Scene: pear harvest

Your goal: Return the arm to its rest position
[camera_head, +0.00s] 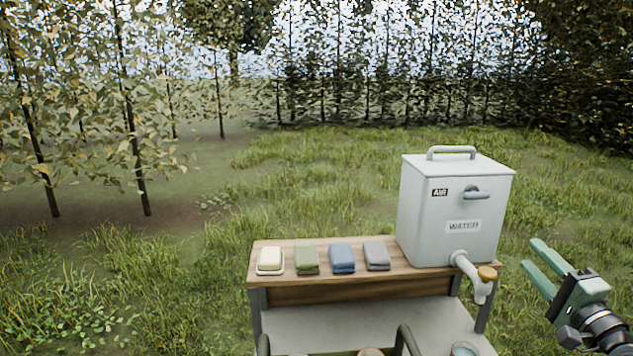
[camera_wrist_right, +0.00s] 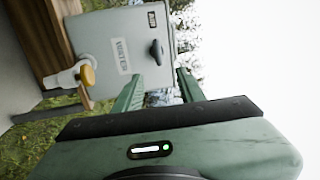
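My right gripper (camera_head: 532,255) is at the right edge of the head view, to the right of the water tank and apart from it. Its two green fingers are spread with nothing between them. The right wrist view shows the same open fingers (camera_wrist_right: 160,79), with the tank behind them. My left gripper is in neither view.
The pale grey water tank (camera_head: 420,205) stands on the right of a wooden bench (camera_head: 340,292). Its tap (camera_head: 474,275) with an orange knob sticks out near my right gripper.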

